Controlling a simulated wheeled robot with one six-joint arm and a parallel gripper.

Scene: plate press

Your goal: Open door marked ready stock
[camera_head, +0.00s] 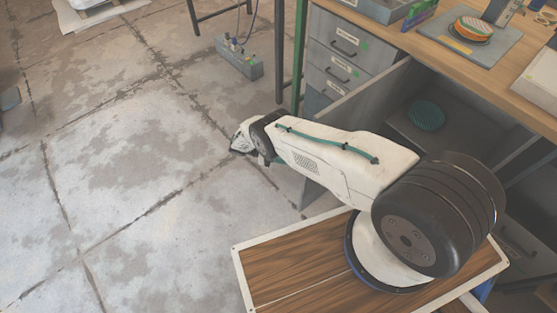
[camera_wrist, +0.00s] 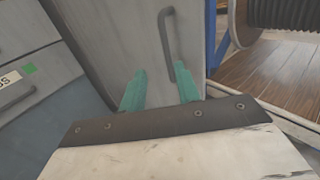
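The grey cabinet door (camera_head: 350,98) stands swung out from the cabinet, leaving the compartment (camera_head: 465,150) behind it open to view. I cannot read any label on the door. In the wrist view the grey door panel (camera_wrist: 110,45) carries a dark upright bar handle (camera_wrist: 166,40). My gripper (camera_wrist: 160,82) has its two green fingers apart, at the lower end of the handle. The right finger is close to the handle; I cannot tell whether they touch. In the head view my gripper (camera_head: 243,143) is at the far left end of my arm, largely hidden.
A round green object (camera_head: 426,115) lies inside the compartment. Labelled drawers (camera_head: 345,45) are left of it, under a wooden worktop (camera_head: 450,40). A grey box with cables (camera_head: 238,65) stands on the floor beyond. The concrete floor (camera_head: 110,170) at left is clear.

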